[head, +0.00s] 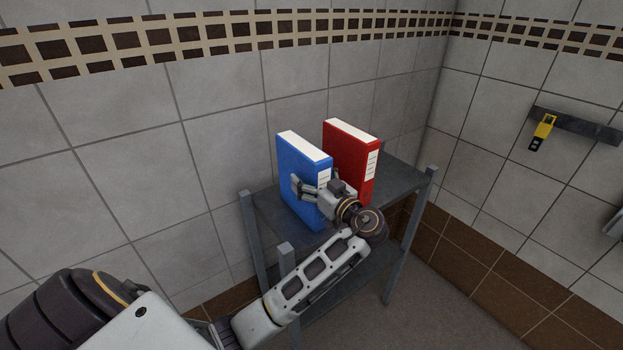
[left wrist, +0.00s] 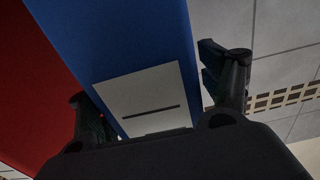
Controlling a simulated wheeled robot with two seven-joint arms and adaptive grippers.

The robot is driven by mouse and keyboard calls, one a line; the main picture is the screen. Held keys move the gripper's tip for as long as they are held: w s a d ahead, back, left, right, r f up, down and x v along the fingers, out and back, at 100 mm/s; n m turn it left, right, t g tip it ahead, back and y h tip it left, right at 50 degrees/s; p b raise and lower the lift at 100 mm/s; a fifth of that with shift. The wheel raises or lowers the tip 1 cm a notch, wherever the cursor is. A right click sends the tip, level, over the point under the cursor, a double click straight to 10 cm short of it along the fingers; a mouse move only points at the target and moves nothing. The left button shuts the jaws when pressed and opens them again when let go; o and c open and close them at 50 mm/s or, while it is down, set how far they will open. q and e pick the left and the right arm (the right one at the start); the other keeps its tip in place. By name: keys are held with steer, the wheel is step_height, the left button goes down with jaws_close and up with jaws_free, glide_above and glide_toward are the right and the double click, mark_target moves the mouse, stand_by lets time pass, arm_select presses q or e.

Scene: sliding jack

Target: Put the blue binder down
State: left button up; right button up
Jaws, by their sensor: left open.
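The blue binder (head: 300,177) stands upright on the top shelf of a grey metal rack (head: 266,212). It also fills the middle of the left wrist view (left wrist: 120,40), with its white spine label toward the camera. My left gripper (head: 313,190) is at the binder's spine end. Its fingers (left wrist: 160,110) are open, one on each side of the binder, and the right finger shows a gap from it. Whether the left finger touches the binder cannot be told. My right gripper is not in view.
A red binder (head: 352,155) stands upright on the same shelf, to the right of the blue one, with a narrow gap between them. Corner posts rise above the shelf edge. A tiled wall (head: 110,130) is close behind. A yellow tool (head: 543,130) hangs from a wall strip at right.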

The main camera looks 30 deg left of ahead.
arm_select(q)
steer(key=b+v, duration=0.3)
steer(key=v, duration=0.9)
steer(key=shift+b, duration=0.4)
steer(key=shift+d, duration=0.15)
